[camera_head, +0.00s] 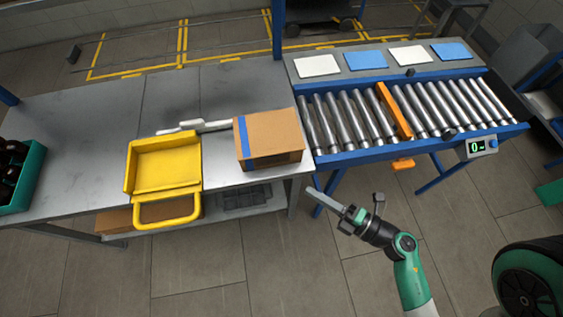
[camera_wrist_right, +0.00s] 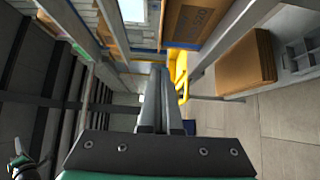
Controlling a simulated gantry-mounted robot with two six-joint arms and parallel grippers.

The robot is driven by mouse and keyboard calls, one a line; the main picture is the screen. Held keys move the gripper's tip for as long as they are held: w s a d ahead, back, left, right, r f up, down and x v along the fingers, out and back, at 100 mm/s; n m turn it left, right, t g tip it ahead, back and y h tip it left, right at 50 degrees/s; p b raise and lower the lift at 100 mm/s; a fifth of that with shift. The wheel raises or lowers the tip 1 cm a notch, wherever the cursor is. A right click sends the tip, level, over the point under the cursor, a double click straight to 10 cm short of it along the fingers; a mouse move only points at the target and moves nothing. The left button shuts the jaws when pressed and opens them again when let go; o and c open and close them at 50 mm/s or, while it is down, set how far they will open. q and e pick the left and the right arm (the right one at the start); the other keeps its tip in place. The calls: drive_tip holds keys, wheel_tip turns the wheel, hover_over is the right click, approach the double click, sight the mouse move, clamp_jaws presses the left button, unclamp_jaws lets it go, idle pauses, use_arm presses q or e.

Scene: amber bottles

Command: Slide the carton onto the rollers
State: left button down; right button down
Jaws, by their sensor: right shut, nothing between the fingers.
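The carton (camera_head: 270,135) is a closed brown box with a blue stripe. It sits at the right end of the grey table (camera_head: 105,110), beside the rollers (camera_head: 345,117) and apart from my grippers. Part of it also shows at the top of the right wrist view (camera_wrist_right: 190,24). The rollers lie in a blue frame to the right of the table, with an orange bar (camera_head: 394,110) across them. My right gripper (camera_head: 322,196) is shut and empty, in front of and below the table edge, to the lower right of the carton. My left gripper is not in view.
A yellow scoop-like tray (camera_head: 165,162) and a white handled tool (camera_head: 205,125) lie left of the carton. A green crate (camera_head: 30,178) of bottles stands at the far left. White and blue pads (camera_head: 365,60) line the shelf behind the rollers.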

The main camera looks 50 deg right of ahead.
sight(279, 152)
drive_tip(key=w+d, duration=0.2)
drive_tip(key=w, duration=1)
drive_tip(key=shift+w, duration=0.15)
drive_tip(key=shift+w+d+p, duration=0.3)
drive_tip(key=shift+w+d, duration=0.9)
drive_tip(key=shift+w, duration=0.1)
drive_tip(key=shift+s+a, duration=0.1)
drive_tip(key=shift+a, duration=0.05)
